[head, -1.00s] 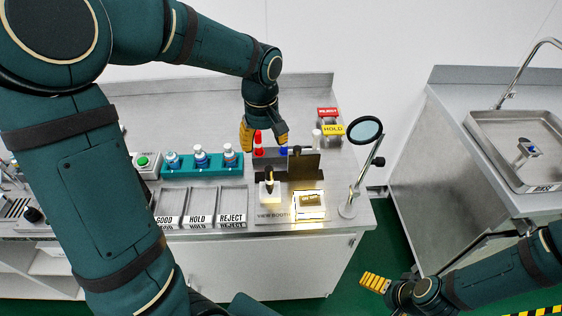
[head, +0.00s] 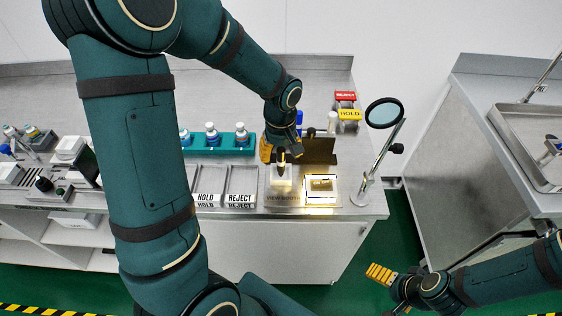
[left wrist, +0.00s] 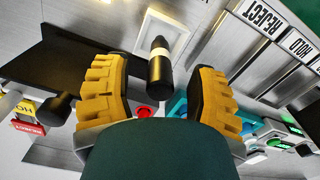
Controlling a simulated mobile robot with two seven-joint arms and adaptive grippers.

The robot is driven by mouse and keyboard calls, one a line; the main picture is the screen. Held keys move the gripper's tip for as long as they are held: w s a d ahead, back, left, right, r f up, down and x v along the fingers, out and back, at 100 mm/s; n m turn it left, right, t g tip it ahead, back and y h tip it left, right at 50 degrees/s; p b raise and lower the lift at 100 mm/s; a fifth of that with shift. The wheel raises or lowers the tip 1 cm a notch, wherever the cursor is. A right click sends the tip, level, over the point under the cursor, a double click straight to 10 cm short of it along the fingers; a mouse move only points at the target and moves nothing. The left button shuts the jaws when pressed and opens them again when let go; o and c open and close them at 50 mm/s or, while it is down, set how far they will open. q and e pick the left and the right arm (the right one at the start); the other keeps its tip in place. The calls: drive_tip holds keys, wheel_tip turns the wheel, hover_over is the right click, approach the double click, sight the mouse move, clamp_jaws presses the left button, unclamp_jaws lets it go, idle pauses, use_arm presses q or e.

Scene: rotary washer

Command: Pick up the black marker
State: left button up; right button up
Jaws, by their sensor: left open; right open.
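The black marker (head: 282,170), dark with a pale band, stands upright on a small white stand (head: 281,184) at the viewing booth. In the left wrist view the black marker (left wrist: 160,70) lies between the spread fingers of my left gripper (left wrist: 159,95), with gaps on both sides. In the head view my left gripper (head: 282,150) is over the marker and partly hides its top. It is open and empty. My right gripper (head: 383,276) is in front of the bench at the lower right, far from the marker; its fingers are seen from the side.
A dark panel (head: 318,149) and a lit frame (head: 320,190) stand right of the marker. A magnifier (head: 384,113) is further right. A blue-capped item (head: 299,118) is behind. HOLD and REJECT trays (head: 241,184) and a teal rack (head: 229,142) are to the left.

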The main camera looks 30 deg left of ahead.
use_arm(q)
drive_tip(key=shift+f, duration=1.3)
clamp_jaws()
